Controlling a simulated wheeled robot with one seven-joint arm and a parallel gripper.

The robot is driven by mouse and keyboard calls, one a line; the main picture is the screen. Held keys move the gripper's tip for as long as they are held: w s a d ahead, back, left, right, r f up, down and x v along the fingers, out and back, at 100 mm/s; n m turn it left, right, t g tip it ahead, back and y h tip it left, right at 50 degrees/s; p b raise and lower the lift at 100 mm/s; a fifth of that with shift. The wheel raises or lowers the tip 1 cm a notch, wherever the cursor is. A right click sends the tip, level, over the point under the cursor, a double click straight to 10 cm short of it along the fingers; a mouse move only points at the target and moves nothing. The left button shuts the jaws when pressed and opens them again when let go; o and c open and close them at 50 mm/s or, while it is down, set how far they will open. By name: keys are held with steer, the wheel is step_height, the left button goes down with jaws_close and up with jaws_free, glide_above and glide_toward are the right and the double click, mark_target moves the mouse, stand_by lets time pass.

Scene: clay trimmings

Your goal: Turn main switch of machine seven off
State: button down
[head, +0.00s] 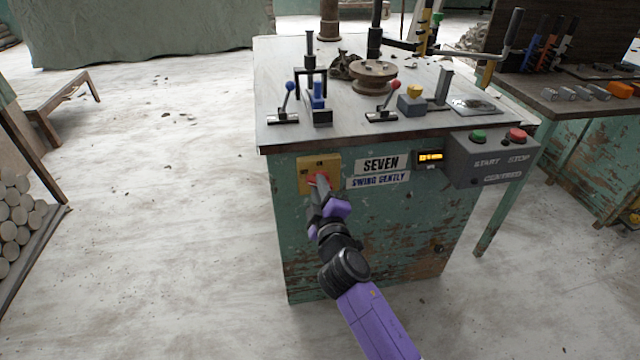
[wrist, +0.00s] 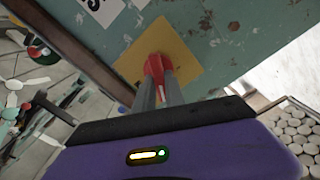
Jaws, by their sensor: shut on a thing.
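The green machine (head: 370,235) bears a "SEVEN" label (head: 380,163) on its front. Left of the label is a yellow switch plate (head: 304,163) with a red switch handle (head: 312,180). In the wrist view the yellow plate (wrist: 186,55) and the red handle (wrist: 154,66) fill the middle. My gripper (head: 318,186) is at the plate, and its two fingers (wrist: 158,88) are shut on the red handle. The fingers cover part of the handle, and I cannot tell its exact position from the plate's small markings.
A small lit orange display (head: 430,157) and a grey box with a green button (head: 478,136) and a red button (head: 516,135) sit to the right. Levers with blue (head: 290,86) and red (head: 396,85) knobs stand on top. The floor on the left is mostly clear.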

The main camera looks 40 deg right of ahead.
steer(key=n, duration=0.2)
steer(key=n+p, duration=0.1)
steer(key=n, duration=0.2)
steer(key=shift+a+f+n, duration=0.1)
steer(key=shift+f+n, duration=0.2)
steer(key=shift+p, duration=0.3)
steer(key=c, duration=1.4)
jaws_free()
steer(key=v, duration=0.7)
steer(key=shift+s+a, duration=0.25)
steer(key=shift+s, duration=0.1)
